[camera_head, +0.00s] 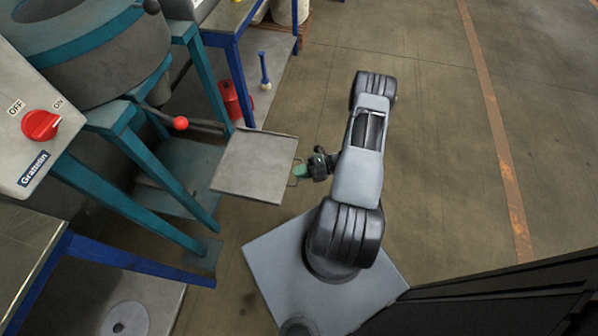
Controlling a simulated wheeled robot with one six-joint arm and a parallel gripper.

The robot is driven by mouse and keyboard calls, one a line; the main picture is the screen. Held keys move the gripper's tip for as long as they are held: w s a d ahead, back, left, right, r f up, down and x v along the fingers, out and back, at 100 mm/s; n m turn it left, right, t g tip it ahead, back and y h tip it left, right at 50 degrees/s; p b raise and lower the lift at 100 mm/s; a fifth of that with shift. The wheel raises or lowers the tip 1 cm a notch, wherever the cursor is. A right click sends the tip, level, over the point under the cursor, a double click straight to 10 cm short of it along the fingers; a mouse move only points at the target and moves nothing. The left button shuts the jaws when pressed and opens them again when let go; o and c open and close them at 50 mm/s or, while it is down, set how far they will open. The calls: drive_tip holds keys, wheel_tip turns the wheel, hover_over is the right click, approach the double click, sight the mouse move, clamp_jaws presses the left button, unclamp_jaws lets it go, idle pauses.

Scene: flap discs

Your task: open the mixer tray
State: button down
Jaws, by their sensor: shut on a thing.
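The mixer tray (254,166) is a flat, square grey metal plate. It lies level in the middle of the view, to the right of the teal mixer frame (146,166). A thin wire handle (297,177) sticks out from its right edge. My gripper (303,171) is at that edge, shut on the handle. Its fingertips look green and partly cover the handle. The mixer drum (97,50) stands at the upper left. A lever with a red ball knob (180,123) shows behind the tray. The tray's far left edge lies close to the frame.
A control box (62,110) with a red switch (40,125) stands at the left. A blue-legged table (232,60) stands at the top, with a red container (233,100) beside it. A blue-framed bench (40,262) is at the lower left. The floor to the right is clear.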

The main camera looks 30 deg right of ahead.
drive_tip(key=c, duration=1.2)
unclamp_jaws()
drive_tip(key=shift+d, duration=0.2)
drive_tip(key=p+v, duration=0.1)
drive_tip(key=v, duration=1.2)
drive_tip(key=shift+s+d+r+p, duration=0.1)
drive_tip(key=shift+d+p, duration=0.15)
drive_tip(key=shift+p, duration=0.05)
